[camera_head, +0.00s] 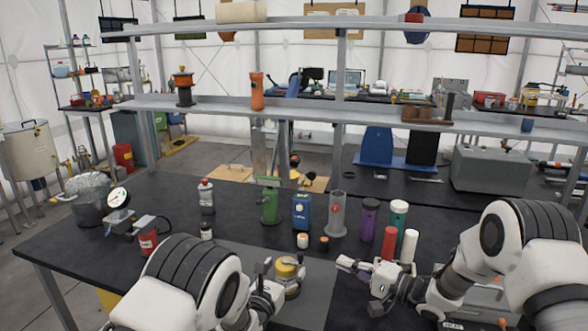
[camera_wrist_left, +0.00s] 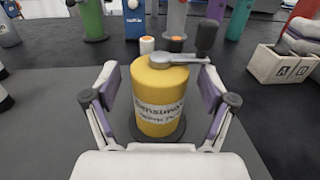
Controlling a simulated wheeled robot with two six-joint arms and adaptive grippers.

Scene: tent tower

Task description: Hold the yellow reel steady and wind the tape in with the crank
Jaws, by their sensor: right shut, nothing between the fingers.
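The yellow reel (camera_head: 286,271) stands upright on the black table in front of me. In the left wrist view the reel (camera_wrist_left: 160,100) has a printed white label and a dark round base. A grey crank arm (camera_wrist_left: 175,59) lies across its top, with a dark knob (camera_wrist_left: 207,37) at its right end. My left gripper (camera_wrist_left: 160,100) has one finger on each side of the reel, with small gaps showing; it also shows in the head view (camera_head: 281,280). My right gripper (camera_head: 345,265) is shut and empty, to the right of the reel. I cannot make out any pulled-out tape.
Several bottles and tubes stand behind the reel, including a green one (camera_head: 270,203), a blue one (camera_head: 302,211) and a red one (camera_head: 389,245). Two small orange-topped pots (camera_head: 303,241) are close behind it. A lettered box (camera_wrist_left: 283,66) is at right. A grey mat lies beneath.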

